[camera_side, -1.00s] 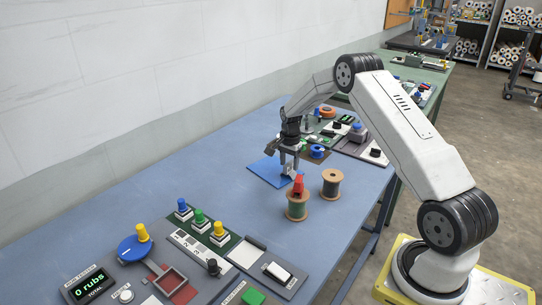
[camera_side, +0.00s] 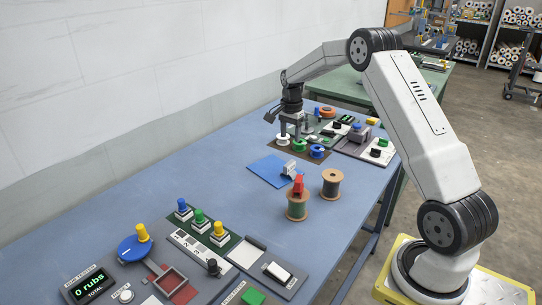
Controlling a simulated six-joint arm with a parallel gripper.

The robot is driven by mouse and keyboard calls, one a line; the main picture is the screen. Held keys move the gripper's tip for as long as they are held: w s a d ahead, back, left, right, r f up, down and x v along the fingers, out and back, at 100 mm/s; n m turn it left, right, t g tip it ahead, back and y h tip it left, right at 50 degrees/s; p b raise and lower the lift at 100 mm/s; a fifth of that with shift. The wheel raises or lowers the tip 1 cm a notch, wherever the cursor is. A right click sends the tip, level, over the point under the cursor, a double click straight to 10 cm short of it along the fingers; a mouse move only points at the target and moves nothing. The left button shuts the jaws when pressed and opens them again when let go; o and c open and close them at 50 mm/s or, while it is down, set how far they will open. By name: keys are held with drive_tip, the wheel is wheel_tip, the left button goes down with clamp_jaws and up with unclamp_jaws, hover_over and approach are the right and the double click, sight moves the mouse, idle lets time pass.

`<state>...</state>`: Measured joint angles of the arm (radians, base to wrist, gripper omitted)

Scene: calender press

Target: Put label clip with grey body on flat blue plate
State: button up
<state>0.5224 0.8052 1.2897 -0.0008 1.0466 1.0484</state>
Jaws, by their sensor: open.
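A small label clip with a grey body (camera_side: 289,168) stands on the flat blue plate (camera_side: 266,174), toward the plate's right part. The plate lies flat on the blue table. My gripper (camera_side: 290,135) is open, above and behind the clip, over the area of the coloured rings. It is apart from the clip and holds nothing that I can see.
A brown mat with white, green (camera_side: 300,146) and blue rings lies behind the plate. Two wooden spools stand right of it; a red clip (camera_side: 298,186) sits on the green-wound spool (camera_side: 297,206). Control panels with knobs fill the front. The table's left side is clear.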

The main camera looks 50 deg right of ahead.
idle(0.5)
drive_tip(key=s+a+r+n+t, duration=0.1)
drive_tip(key=s+a+n, duration=0.3)
drive_tip(key=a, duration=0.5)
drive_tip(key=s+a+r+n, duration=0.1)
drive_tip(key=s+a+n, duration=0.2)
drive_tip(key=a+n, duration=0.45)
drive_tip(key=s+a+f+n+t, duration=0.1)
drive_tip(key=s+a+f+n, duration=0.1)
drive_tip(key=s+a+n, duration=0.4)
drive_tip(key=s+a, duration=0.5)
drive_tip(key=s, duration=0.2)
drive_tip(key=shift+s+a+t, duration=0.2)
drive_tip(key=shift+t, duration=0.1)
